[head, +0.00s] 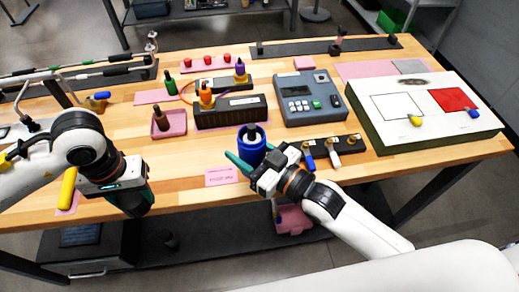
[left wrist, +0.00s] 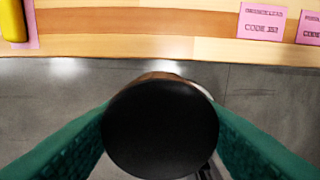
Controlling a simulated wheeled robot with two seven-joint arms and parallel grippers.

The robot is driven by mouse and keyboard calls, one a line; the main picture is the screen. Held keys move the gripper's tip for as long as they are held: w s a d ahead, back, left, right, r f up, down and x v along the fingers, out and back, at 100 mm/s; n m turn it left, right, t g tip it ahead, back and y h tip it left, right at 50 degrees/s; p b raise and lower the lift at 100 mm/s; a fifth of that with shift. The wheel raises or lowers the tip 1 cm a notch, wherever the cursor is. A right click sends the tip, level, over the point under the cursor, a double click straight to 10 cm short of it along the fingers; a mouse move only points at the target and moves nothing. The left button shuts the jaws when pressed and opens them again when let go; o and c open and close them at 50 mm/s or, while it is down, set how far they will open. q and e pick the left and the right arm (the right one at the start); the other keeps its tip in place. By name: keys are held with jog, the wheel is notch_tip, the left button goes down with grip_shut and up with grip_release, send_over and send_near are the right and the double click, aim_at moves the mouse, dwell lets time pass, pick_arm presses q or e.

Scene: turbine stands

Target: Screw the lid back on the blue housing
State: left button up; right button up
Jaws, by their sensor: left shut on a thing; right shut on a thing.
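The blue housing (head: 251,153) stands upright near the front middle of the table, with a pale neck and a dark top piece. My right gripper (head: 253,158) is shut around it, a green finger at its left side. My left gripper (head: 137,204) hangs at the table's front left edge in the head view, its fingertips hidden there. In the left wrist view its green fingers are shut on a round black piece (left wrist: 160,130), seemingly the lid, held beyond the table's front edge over the floor. The lid cannot be made out in the head view.
A pink label (head: 221,176) lies left of the housing. A black rack with small tools (head: 333,150) stands close to its right, and a black block (head: 231,112) behind it. A yellow-handled tool (head: 68,188) lies left of my left gripper.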

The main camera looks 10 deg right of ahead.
dwell(0.4)
pick_arm(q)
jog(key=w+d+r+m, duration=0.45)
jog(key=d+r, duration=0.25)
jog(key=d, duration=0.5)
notch_tip(320, 180, up, 10)
jog(key=m, duration=0.5)
send_over(251, 125)
jog(key=shift+r, duration=0.15)
jog(key=shift+w+f, duration=0.1)
jog(key=shift+f, duration=1.9)
jog(key=shift+f, duration=0.1)
jog(key=shift+f, duration=0.8)
jog(key=shift+f, duration=0.55)
